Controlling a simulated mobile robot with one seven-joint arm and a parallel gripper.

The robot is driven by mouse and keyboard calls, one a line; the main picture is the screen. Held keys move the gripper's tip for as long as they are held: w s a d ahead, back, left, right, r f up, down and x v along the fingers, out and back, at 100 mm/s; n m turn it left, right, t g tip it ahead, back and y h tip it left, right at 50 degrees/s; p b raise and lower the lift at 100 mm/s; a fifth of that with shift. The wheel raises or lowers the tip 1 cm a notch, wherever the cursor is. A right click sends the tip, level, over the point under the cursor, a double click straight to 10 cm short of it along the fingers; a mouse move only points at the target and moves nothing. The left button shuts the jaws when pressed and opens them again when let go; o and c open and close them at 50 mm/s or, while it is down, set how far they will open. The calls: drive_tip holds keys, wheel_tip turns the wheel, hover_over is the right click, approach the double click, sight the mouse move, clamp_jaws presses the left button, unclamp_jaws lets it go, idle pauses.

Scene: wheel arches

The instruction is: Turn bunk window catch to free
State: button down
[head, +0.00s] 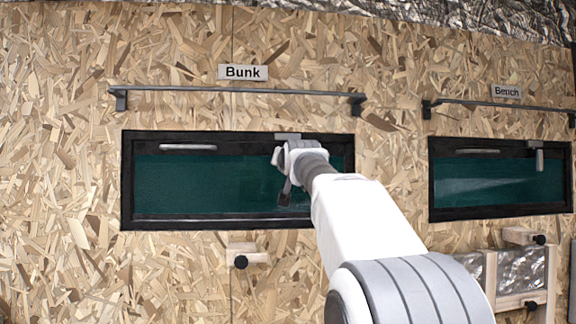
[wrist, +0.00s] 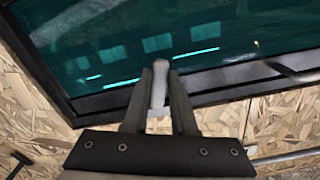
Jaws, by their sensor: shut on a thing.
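The bunk window (head: 215,185), a dark frame with teal glass, is under the "Bunk" sign (head: 243,72). Its catch has a pale mounting plate (head: 288,136) at the frame's top edge, right of the middle. In the wrist view the catch's pale lever (wrist: 157,44) reaches from the frame out over the glass, roughly square to the frame edge. My gripper (wrist: 159,85) is shut on the lever, one finger on each side. In the head view my gripper (head: 283,170) and wrist cover the lever.
A grey rail (head: 235,90) runs just above the window. A metal handle (head: 188,147) is at the frame's upper left. A wooden block with a black knob (head: 241,261) is below. The bench window (head: 490,185), with its catch (head: 539,158) hanging down, is to the right.

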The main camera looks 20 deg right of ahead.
sight(272, 149)
drive_tip(key=a+r+m, duration=0.1)
drive_tip(key=m, duration=0.2)
drive_tip(key=r+m+p, duration=0.1)
drive_tip(key=m, duration=0.3)
drive_tip(key=a+r+m, duration=0.1)
drive_tip(key=m, duration=0.3)
drive_tip(key=shift+w+a+p, duration=0.25)
drive_tip(key=shift+a+p, duration=0.1)
drive_tip(key=shift+p, duration=0.05)
drive_tip(key=shift+r+m+p, duration=0.25)
drive_tip(key=shift+m, duration=0.5)
drive_tip(key=shift+r+m+p, duration=0.2)
drive_tip(key=shift+m+p, duration=0.05)
drive_tip(key=shift+m, duration=0.8)
drive_tip(key=c, duration=0.7)
unclamp_jaws()
